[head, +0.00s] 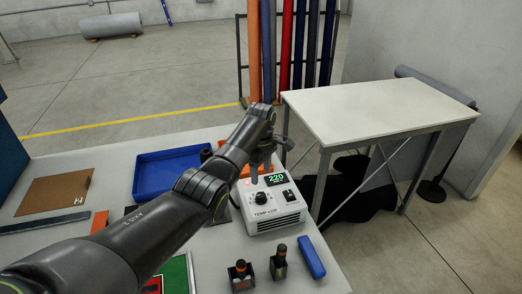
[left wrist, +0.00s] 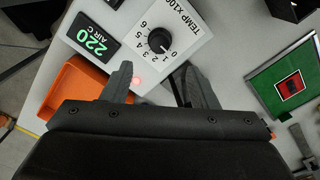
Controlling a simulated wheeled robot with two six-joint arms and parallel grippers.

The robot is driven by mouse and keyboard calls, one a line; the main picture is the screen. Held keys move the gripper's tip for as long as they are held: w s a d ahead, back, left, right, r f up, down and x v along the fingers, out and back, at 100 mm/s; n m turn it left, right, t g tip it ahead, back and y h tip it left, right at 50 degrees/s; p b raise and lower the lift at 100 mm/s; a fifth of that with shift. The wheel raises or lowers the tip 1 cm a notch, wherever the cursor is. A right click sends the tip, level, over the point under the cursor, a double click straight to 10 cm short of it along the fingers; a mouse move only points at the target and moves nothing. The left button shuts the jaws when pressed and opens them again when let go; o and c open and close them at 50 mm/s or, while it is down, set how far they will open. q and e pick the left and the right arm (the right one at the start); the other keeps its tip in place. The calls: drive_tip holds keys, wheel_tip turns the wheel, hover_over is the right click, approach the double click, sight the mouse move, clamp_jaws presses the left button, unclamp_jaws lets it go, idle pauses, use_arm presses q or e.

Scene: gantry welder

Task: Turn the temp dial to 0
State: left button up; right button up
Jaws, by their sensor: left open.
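The white control box (head: 272,214) stands on the bench, with a black round temp dial (head: 261,197) on its top face. The dial also shows in the left wrist view (left wrist: 160,40), beside printed numbers and the label TEMP x100. Its exact pointer setting is too small to read surely. The display (head: 276,179) reads 220 in green; in the left wrist view (left wrist: 93,38) it also shows AIR C. My left gripper (left wrist: 158,75) is open and empty, its two fingers apart just short of the dial. In the head view it hangs over the far side of the box.
A blue tray (head: 168,174) and an orange bin (left wrist: 78,82) lie near the box. Small bottles in holders (head: 279,263) and a blue block (head: 311,257) stand in front. A green panel (left wrist: 282,88) lies on the bench. A white table (head: 375,108) stands behind right.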

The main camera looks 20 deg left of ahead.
use_arm(q)
wheel_tip(320, 180, up, 8)
drive_tip(key=b, duration=0.2)
drive_tip(key=shift+f, duration=0.15)
drive_tip(key=shift+f, duration=0.1)
